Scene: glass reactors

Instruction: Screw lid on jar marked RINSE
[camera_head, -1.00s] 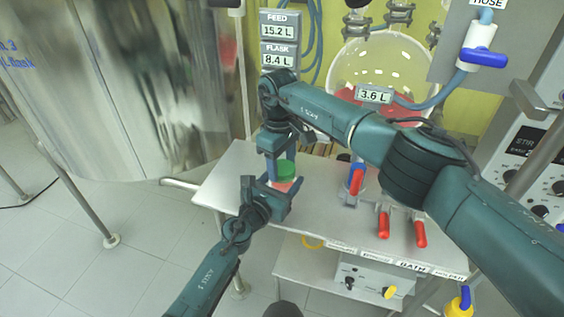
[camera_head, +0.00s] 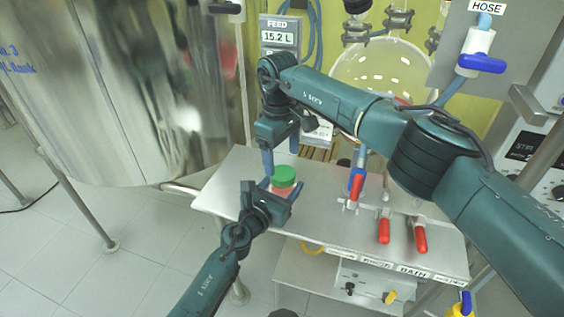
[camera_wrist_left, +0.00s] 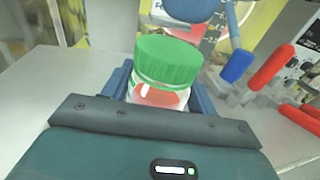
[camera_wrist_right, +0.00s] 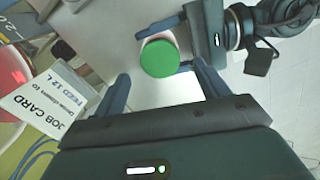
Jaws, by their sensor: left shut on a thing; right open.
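The jar (camera_wrist_left: 158,96) is a clear, squat vessel with reddish contents, upright on the grey bench. A green ribbed lid (camera_head: 284,174) sits on its mouth, looking level in the left wrist view (camera_wrist_left: 168,62). I cannot tell how tight it is. My left gripper (camera_head: 282,190) is shut around the jar's body, just below the lid. My right gripper (camera_head: 281,150) is open and empty above the lid, clear of it. In the right wrist view the round lid top (camera_wrist_right: 160,58) shows between its spread fingers.
Red-handled valves (camera_head: 384,230) and a blue-and-red one (camera_head: 356,184) stand on the bench right of the jar. A job card (camera_wrist_right: 48,103) hangs behind. A large glass vessel (camera_head: 385,70) is at the back. The bench (camera_head: 230,180) is bare left of the jar.

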